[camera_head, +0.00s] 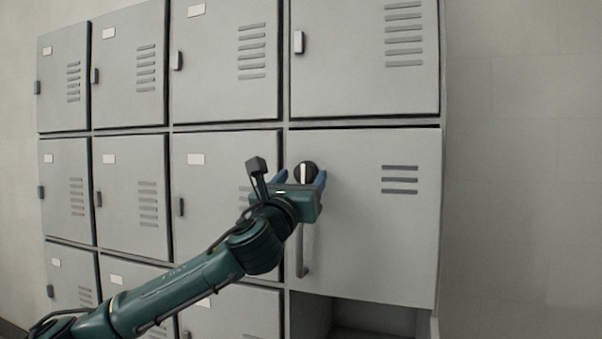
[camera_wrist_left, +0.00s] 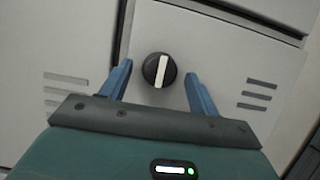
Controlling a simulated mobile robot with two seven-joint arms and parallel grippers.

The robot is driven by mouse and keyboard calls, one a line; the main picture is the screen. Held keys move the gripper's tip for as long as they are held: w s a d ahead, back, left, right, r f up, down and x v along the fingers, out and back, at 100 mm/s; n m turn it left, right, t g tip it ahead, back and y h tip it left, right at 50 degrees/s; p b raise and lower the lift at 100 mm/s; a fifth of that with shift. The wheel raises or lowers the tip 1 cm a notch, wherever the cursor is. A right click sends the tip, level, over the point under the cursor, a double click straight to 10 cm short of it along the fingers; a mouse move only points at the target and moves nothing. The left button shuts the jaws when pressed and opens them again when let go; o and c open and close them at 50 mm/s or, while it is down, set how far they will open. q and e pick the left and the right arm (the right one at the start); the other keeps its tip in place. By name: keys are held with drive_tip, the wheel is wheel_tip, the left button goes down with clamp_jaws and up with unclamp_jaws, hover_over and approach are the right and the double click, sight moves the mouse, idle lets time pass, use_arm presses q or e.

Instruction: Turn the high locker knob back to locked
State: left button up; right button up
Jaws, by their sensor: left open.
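The knob (camera_head: 306,173) is a round black dial with a white bar, on the upper left of a grey locker door (camera_head: 375,240). In the head view the bar looks upright. In the left wrist view the knob (camera_wrist_left: 159,70) sits between the two blue fingers, and its bar is nearly upright with a slight tilt. My left gripper (camera_head: 299,178) is open in front of the knob, one finger on each side, with a gap to the knob on both sides in the wrist view. Whether the fingertips touch the door is unclear. My right gripper is not in view.
A grey vertical handle (camera_head: 303,255) hangs on the same door below the knob. Vent slots (camera_head: 400,180) are on its right. Other closed lockers (camera_head: 225,60) surround it above and left. An open compartment (camera_head: 370,318) lies below. Plain wall (camera_head: 520,150) is at the right.

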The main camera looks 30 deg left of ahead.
use_arm(q)
drive_tip(key=shift+w+r, duration=0.1)
drive_tip(key=shift+w, duration=0.15)
drive_tip(key=c, duration=1)
drive_tip(key=shift+o, duration=0.2)
